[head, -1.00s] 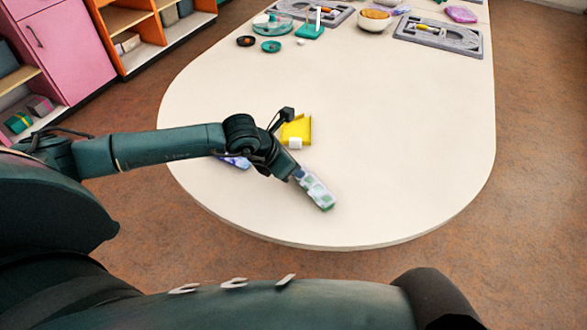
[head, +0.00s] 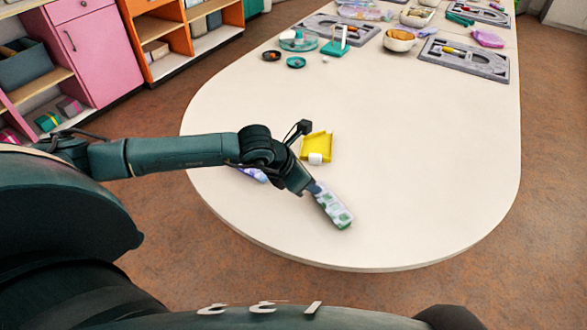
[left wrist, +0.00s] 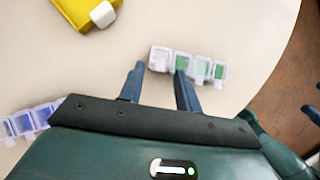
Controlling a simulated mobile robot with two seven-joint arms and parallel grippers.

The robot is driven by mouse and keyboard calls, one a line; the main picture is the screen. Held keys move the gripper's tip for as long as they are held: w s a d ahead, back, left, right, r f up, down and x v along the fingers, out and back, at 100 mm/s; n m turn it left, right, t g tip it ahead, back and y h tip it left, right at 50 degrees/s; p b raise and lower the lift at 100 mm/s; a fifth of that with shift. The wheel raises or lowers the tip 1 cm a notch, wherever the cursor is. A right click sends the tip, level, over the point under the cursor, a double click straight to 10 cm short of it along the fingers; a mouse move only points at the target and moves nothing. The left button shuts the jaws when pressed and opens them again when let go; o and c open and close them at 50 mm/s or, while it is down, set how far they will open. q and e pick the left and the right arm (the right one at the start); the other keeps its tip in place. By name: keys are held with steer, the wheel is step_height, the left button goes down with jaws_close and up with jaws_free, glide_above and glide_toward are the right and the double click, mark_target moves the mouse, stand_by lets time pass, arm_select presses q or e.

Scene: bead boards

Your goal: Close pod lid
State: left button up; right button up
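A strip of clear pods with green contents (head: 334,208) lies near the table's rounded end in the head view. It also shows in the left wrist view (left wrist: 190,65), just beyond my fingertips. Its leftmost pod (left wrist: 159,59) looks paler than the others. I cannot tell which lids are up or down. My left gripper (left wrist: 159,70) is open and empty, its fingers apart at the strip's near left end. In the head view my left gripper (head: 312,189) overlaps the strip's upper end; contact is unclear.
A yellow tray (head: 318,145) with a white block (head: 315,159) stands behind my left gripper. A blue-purple pod strip (left wrist: 24,121) lies to the left, partly hidden by my arm. Boards, bowls and lids stand at the far end. The table's right side is clear.

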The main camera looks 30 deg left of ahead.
arm_select(q)
steer(key=v, duration=1.1)
steer(key=shift+s+r, duration=0.2)
steer(key=shift+r, duration=0.05)
